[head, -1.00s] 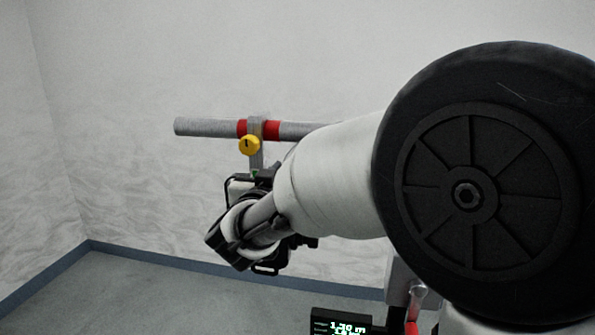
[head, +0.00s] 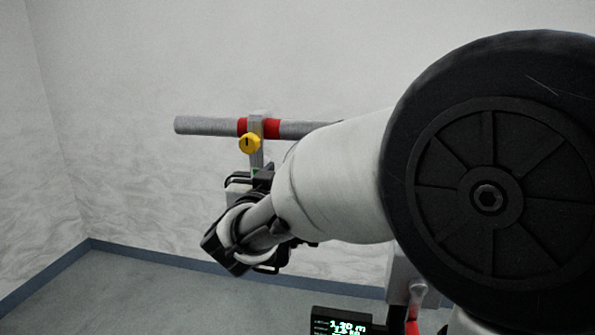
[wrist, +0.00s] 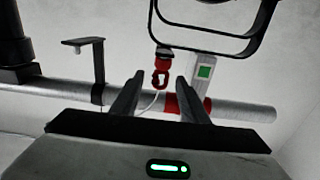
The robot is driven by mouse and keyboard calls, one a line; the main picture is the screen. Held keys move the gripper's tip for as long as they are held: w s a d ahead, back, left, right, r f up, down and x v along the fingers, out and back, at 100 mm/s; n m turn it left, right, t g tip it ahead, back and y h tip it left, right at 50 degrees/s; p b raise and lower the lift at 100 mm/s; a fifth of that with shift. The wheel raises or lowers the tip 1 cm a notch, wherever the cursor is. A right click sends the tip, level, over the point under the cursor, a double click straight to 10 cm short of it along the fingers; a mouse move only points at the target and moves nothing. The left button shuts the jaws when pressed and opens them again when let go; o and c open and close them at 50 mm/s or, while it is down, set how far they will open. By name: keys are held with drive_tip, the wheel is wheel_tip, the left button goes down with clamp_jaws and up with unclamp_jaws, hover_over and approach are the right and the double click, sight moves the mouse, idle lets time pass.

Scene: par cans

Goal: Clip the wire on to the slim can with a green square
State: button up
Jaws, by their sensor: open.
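A hanger arm with a green square (wrist: 204,72) stands right of centre in the wrist view, on the bar. In the head view its upright (head: 256,152) hangs from the bar, with a yellow knob (head: 250,143). Below it, a black can frame (wrist: 210,48) shows as dark loops at the top of the wrist view. A red clip (wrist: 161,76) hangs by the frame's lower loop; a thin white wire (wrist: 150,102) curves below it. Whether the clip is hooked around the frame I cannot tell. My gripper (wrist: 160,76) is open, its fingers either side of the clip in the picture.
A grey bar (head: 206,126) with red bands (head: 271,128) runs across above the gripper. A black bracket (wrist: 97,70) stands on it at left in the wrist view. Walls lie behind. The floor (head: 150,285) at left is clear. A small display (head: 341,322) shows at the bottom.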

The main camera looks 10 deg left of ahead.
drive_tip(key=s, duration=1.6)
drive_tip(key=shift+s+a, duration=0.3)
drive_tip(key=shift+a, duration=0.15)
